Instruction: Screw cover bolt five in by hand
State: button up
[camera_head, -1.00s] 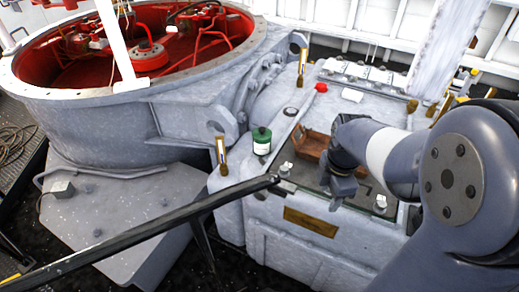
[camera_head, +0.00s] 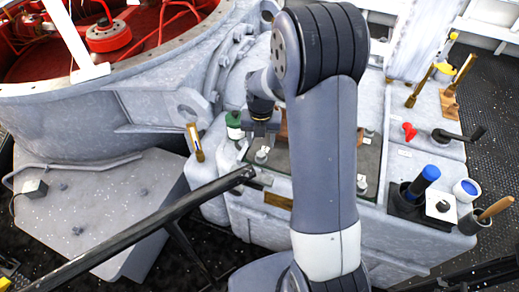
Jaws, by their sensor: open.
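My gripper (camera_head: 261,136) points down, open, over the near-left part of the dark cover plate (camera_head: 340,170). A pale bolt (camera_head: 262,155) stands upright just below its fingers; I cannot tell whether they touch it. Another bolt (camera_head: 361,184) stands at the plate's near-right side, and one more (camera_head: 369,133) shows farther back. No number is readable, so I cannot tell which is bolt five. My arm hides the middle of the plate and most of the brown tray (camera_head: 283,130).
A dark rail (camera_head: 140,227) crosses in front. At right are a red knob (camera_head: 409,131), a black crank (camera_head: 460,135), a blue-topped cylinder (camera_head: 424,181) and a wooden handle (camera_head: 496,208). The big red-lined drum (camera_head: 60,115) fills the left.

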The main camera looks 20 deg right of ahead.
aim_at(261, 154)
notch_tip(261, 154, down, 6)
jog(key=shift+r, duration=0.1)
jog(key=shift+c, duration=0.3)
jog(key=c, duration=0.9)
